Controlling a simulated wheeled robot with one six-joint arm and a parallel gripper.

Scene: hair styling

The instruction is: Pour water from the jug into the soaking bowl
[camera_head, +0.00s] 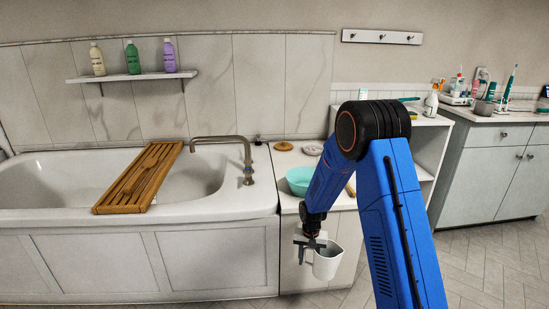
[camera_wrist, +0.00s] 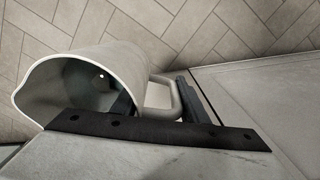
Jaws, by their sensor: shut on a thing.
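The white jug (camera_head: 328,262) hangs in front of the low white cabinet, below its top. My gripper (camera_head: 310,243) is shut on the jug, at its handle side. The wrist view shows the jug (camera_wrist: 135,75) with its open mouth facing left and its handle (camera_wrist: 172,97) by the dark gripper fingers (camera_wrist: 190,100). Some of the jug's inside shows, but I cannot tell how much water it holds. The turquoise soaking bowl (camera_head: 299,180) stands on the cabinet top, behind my arm and partly hidden by it. The jug is apart from the bowl, lower and nearer to the camera.
The bathtub (camera_head: 60,215) with a wooden rack (camera_head: 130,190) and a tap (camera_head: 246,160) is at the left. The white cabinet (camera_head: 290,225) stands beside it, with a round wooden item (camera_head: 284,146) on top. Tiled floor is open at the lower right.

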